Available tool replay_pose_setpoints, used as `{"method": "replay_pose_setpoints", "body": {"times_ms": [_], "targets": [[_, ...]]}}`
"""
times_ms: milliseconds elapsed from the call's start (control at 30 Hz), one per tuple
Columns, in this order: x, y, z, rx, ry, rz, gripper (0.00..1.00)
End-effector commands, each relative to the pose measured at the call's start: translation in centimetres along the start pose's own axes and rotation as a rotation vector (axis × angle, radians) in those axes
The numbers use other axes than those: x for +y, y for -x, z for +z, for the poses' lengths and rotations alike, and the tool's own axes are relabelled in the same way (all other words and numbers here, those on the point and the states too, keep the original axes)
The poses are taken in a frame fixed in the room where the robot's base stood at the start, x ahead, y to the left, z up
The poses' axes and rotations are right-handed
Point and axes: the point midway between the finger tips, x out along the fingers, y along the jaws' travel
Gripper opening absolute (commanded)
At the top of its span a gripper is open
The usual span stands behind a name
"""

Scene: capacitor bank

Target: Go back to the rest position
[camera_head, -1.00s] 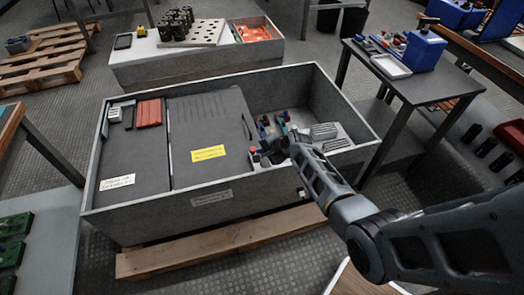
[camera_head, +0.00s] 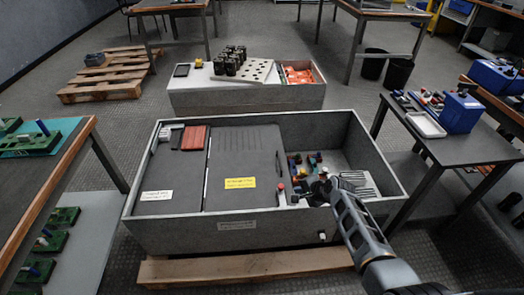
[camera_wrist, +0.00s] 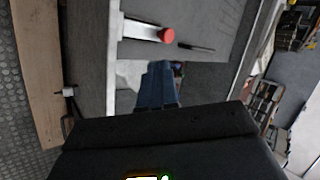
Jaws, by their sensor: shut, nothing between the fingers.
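My arm reaches in from the lower right in the head view. My gripper (camera_head: 326,186) is over the right, open part of a large grey bin (camera_head: 228,235). In the wrist view its dark fingers (camera_wrist: 160,78) are together, with nothing seen between them. A red round knob (camera_wrist: 166,35) on a pale bar shows just beyond the fingers; it also shows in the head view (camera_head: 281,187), left of my gripper. The height of the fingers above the bin floor is hard to tell.
The bin's left part has dark covers, one with a yellow label (camera_head: 240,183). A wooden beam (camera_head: 235,268) lies along its front. A side table (camera_head: 455,148) with blue bins stands right, a workbench (camera_head: 45,190) left, and a second bin (camera_head: 245,98) behind.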

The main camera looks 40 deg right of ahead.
Motion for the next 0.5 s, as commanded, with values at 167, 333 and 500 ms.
{"method": "replay_pose_setpoints", "body": {"times_ms": [167,333,500], "targets": [[0.0,0.0,0.0,0.000,0.000,0.000,0.00],[1.2,0.5,1.3,0.006,0.040,-0.002,0.00],[4.9,3.2,5.5,0.037,0.191,-0.024,0.00]]}}
